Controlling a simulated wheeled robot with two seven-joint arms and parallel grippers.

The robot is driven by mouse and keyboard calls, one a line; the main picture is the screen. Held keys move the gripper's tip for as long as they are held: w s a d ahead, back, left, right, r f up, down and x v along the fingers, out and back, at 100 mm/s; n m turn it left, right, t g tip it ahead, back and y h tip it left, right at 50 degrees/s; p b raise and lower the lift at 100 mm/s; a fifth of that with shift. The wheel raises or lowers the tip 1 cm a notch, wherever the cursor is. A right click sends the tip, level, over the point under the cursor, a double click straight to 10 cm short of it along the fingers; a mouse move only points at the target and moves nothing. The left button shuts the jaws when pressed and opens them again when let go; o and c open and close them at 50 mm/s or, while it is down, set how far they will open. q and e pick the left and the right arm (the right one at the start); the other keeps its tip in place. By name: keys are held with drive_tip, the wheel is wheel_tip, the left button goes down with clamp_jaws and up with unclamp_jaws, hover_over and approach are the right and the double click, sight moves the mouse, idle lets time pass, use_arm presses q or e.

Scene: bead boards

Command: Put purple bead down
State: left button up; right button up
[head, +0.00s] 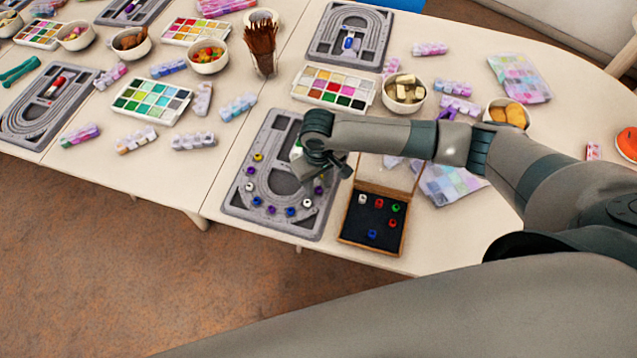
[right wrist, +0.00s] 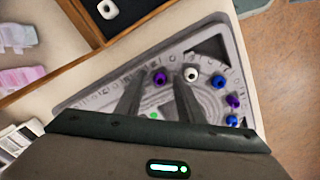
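My right gripper (head: 325,172) is low over the right arm of the grey bead board (head: 235,204). In the right wrist view its two fingers (right wrist: 157,82) stand apart, so it is open. A purple bead (right wrist: 160,77) sits on the board between the fingertips, with a gap visible on both sides; it also shows in the head view (head: 319,190). A white bead (right wrist: 190,74) lies close beside the right-hand fingertip. Blue and purple beads follow along the curved groove. My left gripper is not in view.
A wooden box (head: 343,238) with a dark lining stands right of the board, holding several loose beads. A multicolour bead case (head: 298,92) and bowls lie behind. The table's front edge is close to the board and box.

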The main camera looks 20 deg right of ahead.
wheel_tip(320, 180, up, 12)
drive_tip(key=b, duration=0.3)
drive_tip(key=shift+r, duration=0.25)
idle(0.3)
drive_tip(key=shift+s, duration=0.1)
idle(1.0)
